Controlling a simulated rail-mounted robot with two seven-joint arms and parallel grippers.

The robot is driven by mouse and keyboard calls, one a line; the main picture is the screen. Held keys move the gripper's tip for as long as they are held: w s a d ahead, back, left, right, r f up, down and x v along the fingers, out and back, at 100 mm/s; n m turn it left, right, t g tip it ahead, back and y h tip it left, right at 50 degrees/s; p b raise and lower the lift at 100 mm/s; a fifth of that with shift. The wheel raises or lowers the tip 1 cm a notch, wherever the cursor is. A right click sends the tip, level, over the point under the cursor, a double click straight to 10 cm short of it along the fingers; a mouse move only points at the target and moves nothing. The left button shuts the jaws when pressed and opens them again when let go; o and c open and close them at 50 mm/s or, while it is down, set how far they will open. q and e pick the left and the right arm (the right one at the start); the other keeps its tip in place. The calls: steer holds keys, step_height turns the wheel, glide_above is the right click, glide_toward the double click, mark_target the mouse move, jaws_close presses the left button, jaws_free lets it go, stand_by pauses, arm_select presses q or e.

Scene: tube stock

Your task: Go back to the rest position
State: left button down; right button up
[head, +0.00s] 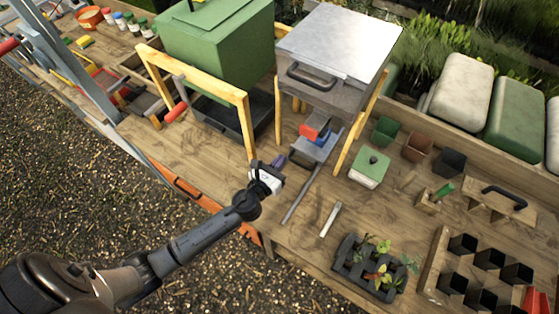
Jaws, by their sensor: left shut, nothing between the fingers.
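My left arm comes in from the lower left, and its gripper (278,164) is over the wooden bench (310,225), just in front of a grey metal box on wooden legs (318,75). The left gripper is shut with nothing in it. A grey tray-like piece (318,148) with red and blue items on it sits under the metal box, just right of the gripper. My right gripper does not show in this view.
A green box (215,50) stands behind a wooden frame (195,72) left of the gripper. A dark seedling tray (365,270) and a wooden rack of black pots (485,270) stand at lower right. Gravel (80,190) lies before the bench.

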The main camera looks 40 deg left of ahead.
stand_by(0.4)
arm_select(q)
steer(key=s+a+n+g+y, duration=0.3)
steer(key=n+g, duration=0.1)
steer(key=n, duration=1.1)
steer(key=s+a+n+g+y, duration=0.25)
steer(key=n+g, duration=0.25)
steer(key=n, duration=0.9)
steer(key=s+d+f+n+g+h+p, duration=0.1)
steer(key=s+d+n+g+h, duration=0.2)
steer(key=s, duration=0.9)
steer(key=s+d+f+n+g+h, duration=0.1)
steer(key=s+d+n+g+h, duration=0.3)
steer(key=s, duration=0.7)
step_height(320, 180, up, 13)
steer(key=d+m+t+p, duration=0.1)
steer(key=m+p, duration=0.1)
steer(key=p, duration=1.1)
steer(key=shift+t+y, duration=0.3)
steer(key=shift+y, duration=0.05)
